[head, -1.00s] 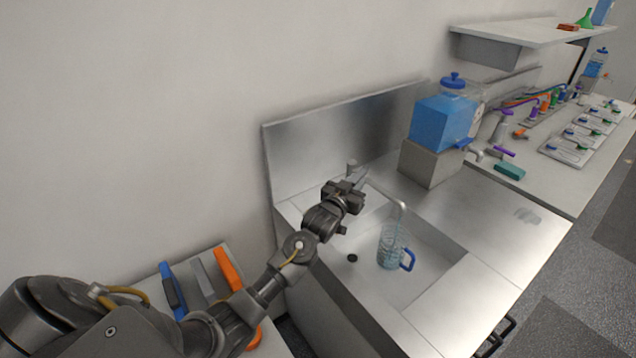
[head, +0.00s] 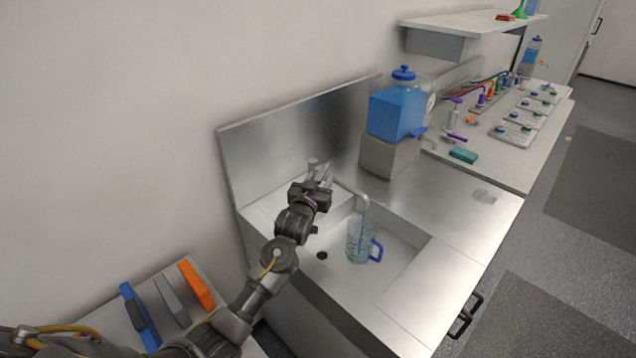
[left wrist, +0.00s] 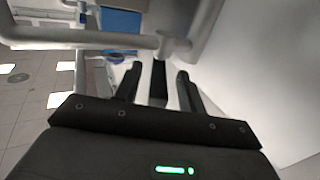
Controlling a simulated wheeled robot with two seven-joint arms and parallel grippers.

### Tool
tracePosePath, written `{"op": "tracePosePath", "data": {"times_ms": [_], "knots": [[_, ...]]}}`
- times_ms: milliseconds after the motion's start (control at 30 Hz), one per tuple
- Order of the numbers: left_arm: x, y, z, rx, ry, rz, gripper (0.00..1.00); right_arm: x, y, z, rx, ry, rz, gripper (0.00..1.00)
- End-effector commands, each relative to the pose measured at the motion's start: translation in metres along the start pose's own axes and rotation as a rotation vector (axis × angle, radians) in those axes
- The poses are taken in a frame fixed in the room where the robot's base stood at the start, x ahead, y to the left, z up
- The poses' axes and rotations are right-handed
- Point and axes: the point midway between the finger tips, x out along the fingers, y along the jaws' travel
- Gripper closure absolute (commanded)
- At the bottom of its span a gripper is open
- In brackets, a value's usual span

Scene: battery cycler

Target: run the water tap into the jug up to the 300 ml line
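The clear jug (head: 360,244) with a blue handle stands upright in the sink (head: 398,258), under the spout of the water tap (head: 352,191). A thin pale stream seems to run from the spout into the jug. The jug looks bluish inside; its level and marked lines are too small to read. My left gripper (head: 318,184) is at the tap's body and lever, behind the sink. In the left wrist view my left gripper (left wrist: 158,78) has its fingers apart, with the tap's pipe (left wrist: 90,40) just beyond them. My right gripper is not in view.
A blue liquid container (head: 397,112) with its own spigot sits on a grey block right of the tap. A teal sponge-like block (head: 464,155) lies on the counter beyond. The dark drain (head: 322,255) is left of the jug. The steel worktop (head: 440,190) is mostly clear.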

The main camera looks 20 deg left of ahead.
Motion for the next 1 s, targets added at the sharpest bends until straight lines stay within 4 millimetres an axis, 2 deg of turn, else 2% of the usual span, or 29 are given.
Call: {"op": "tracePosePath", "data": {"times_ms": [167,400,600,767,1000], "knots": [[-0.015,0.0,0.002,-0.001,0.001,0.0,0.6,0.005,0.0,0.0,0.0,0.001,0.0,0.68],[-0.063,0.0,0.004,-0.002,0.0,0.001,0.6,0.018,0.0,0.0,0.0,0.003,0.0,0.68],[-0.095,0.0,0.003,0.0,-0.001,0.001,0.6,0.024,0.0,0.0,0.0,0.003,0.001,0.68],[-0.106,0.0,0.002,0.0,-0.002,0.0,0.6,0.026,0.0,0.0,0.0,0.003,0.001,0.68],[-0.108,0.0,0.001,0.0,-0.002,0.0,0.6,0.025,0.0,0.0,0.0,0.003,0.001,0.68]]}}
